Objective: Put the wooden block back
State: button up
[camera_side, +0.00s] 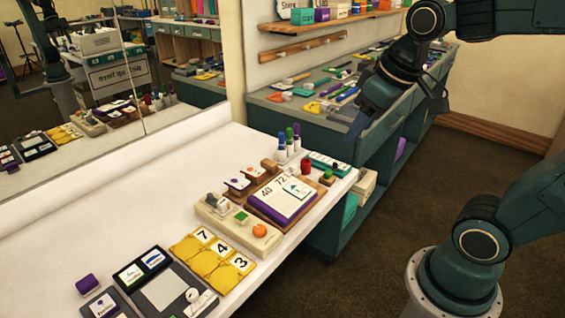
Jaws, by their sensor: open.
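Several small wooden pieces stand on the white table, and I cannot tell for sure which one is the task's wooden block. One brown wooden piece (269,164) stands behind the wooden board. Another small wooden piece (327,178) with a green top sits at the board's right. A pale wooden tray (262,246) lies in front of the board and holds a grey-white piece, a green square piece (241,217) and an orange disc (260,230). My gripper (436,92) is up at the upper right, well away from the table pieces, open and apparently empty.
Yellow number tiles (212,258), a dark tray (140,271) and a purple block (87,284) lie nearer. Marker pens (289,140) stand upright behind. A mirror fills the left wall. The table's left-middle is clear.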

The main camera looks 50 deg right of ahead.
jog(key=s+a+f+t, duration=0.1)
jog(key=s+a, duration=0.1)
jog(key=s, duration=0.4)
jog(key=shift+s+a, duration=0.3)
jog(key=shift+a, duration=0.05)
jog(key=shift+f, duration=0.1)
dwell(0.9)
